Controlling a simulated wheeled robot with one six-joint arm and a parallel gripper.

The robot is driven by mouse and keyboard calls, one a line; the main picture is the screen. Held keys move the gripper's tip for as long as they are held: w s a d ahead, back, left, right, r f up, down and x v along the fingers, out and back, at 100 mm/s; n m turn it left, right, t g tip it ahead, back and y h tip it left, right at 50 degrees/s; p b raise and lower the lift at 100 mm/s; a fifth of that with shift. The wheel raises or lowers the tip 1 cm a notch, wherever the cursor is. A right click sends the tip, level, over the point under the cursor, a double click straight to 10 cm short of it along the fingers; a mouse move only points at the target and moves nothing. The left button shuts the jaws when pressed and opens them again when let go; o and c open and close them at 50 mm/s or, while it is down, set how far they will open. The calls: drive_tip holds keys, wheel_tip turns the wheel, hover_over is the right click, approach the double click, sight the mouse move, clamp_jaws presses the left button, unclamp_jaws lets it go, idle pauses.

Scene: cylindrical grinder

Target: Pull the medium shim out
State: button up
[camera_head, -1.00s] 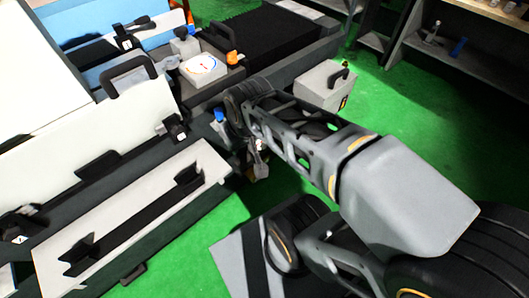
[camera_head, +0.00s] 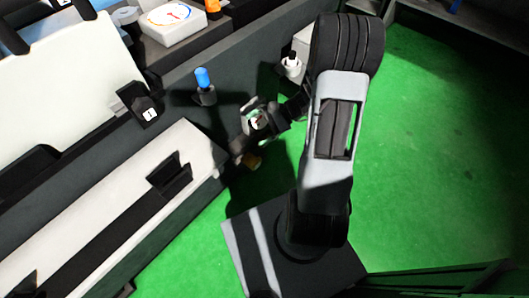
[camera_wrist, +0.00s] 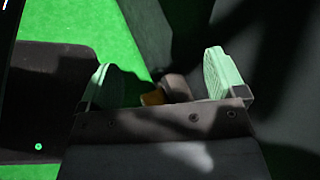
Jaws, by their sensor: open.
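My gripper (camera_head: 256,121) is in front of the grinder's dark side wall. In the wrist view, its pale green fingers (camera_wrist: 160,72) stand wide apart with nothing clamped between them. A small yellow-orange piece (camera_wrist: 152,97) on a dark rounded part shows low between the fingers, partly hidden by the gripper's body. A yellow-tipped piece (camera_head: 249,161) also shows just below the gripper in the head view. A blue-topped piece (camera_head: 204,80) and a white-topped piece (camera_head: 291,65) stand along the same wall. I cannot tell which of these, if any, is the medium shim.
The grinder's dark side wall (camera_head: 240,62) runs diagonally behind my gripper. A long pale panel with a black bar (camera_head: 95,240) is at lower left. A white dial box (camera_head: 172,22) sits on top. Green floor (camera_head: 430,150) is clear at the right.

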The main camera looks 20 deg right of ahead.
drive_tip(key=w+d+f+m+t+h+b, duration=0.15)
drive_tip(key=d+f+m+t+b, duration=0.35)
drive_tip(key=f, duration=0.6)
drive_tip(key=d+f+m+t+h+b, duration=0.2)
drive_tip(key=d+f+m+t+b, duration=0.25)
drive_tip(key=f, duration=0.55)
drive_tip(key=w+d+f+m+t+h+b, duration=0.15)
drive_tip(key=d+f+m+t, duration=0.3)
drive_tip(key=f+m, duration=0.5)
drive_tip(key=w+a+b, duration=0.1)
drive_tip(key=w+a, duration=0.1)
drive_tip(key=w, duration=0.1)
drive_tip(key=w+a+f+n+b, duration=0.1)
drive_tip(key=w+a+b, duration=0.1)
drive_tip(key=w, duration=0.2)
drive_tip(key=w+a+n+b, duration=0.1)
drive_tip(key=w, duration=0.2)
drive_tip(key=shift+w+a+f+t, duration=0.2)
drive_tip(key=shift+w+a+t, duration=0.1)
drive_tip(key=shift+w+a, duration=0.1)
